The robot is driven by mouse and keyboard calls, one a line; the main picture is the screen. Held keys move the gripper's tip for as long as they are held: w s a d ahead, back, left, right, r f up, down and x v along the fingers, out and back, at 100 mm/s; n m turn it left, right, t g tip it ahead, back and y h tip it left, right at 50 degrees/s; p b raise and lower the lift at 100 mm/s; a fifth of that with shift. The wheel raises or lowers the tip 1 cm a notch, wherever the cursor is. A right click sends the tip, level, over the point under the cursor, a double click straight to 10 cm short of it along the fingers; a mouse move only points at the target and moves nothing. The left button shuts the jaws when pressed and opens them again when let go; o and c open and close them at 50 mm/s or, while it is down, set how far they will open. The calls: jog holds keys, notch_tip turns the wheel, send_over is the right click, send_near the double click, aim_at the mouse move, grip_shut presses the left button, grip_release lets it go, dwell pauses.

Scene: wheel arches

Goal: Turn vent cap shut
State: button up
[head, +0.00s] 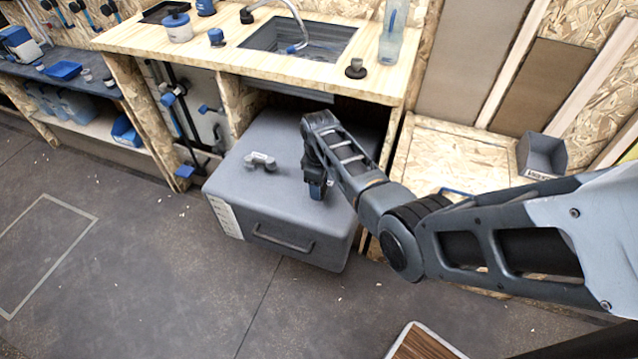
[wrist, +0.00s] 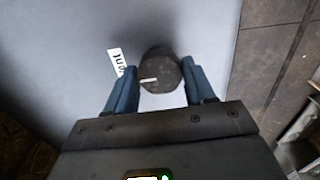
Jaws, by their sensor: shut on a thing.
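The vent cap (wrist: 160,72) is a dark round cap with a small light mark on its top. It stands on the top of a large grey tank (head: 290,218) with a front handle. My gripper (wrist: 158,88) points down at the tank top, with its blue fingers on either side of the cap and shut on it. In the head view my gripper (head: 317,188) is over the right part of the tank top, and the cap is hidden there. A white label (wrist: 116,62) with dark letters lies beside the cap.
A grey fitting (head: 261,162) stands on the tank top left of my gripper. The wooden counter (head: 215,52) with a sink overhangs the tank's back. A grey bin (head: 542,155) sits to the right. The floor in front is open.

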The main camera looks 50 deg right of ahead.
dwell(0.3)
jog(key=o, duration=1.1)
jog(key=shift+c, duration=0.2)
jog(key=shift+r, duration=0.1)
notch_tip(320, 180, up, 8)
jog(key=shift+f+p, duration=0.2)
jog(key=shift+p, duration=0.1)
jog(key=shift+s, duration=0.1)
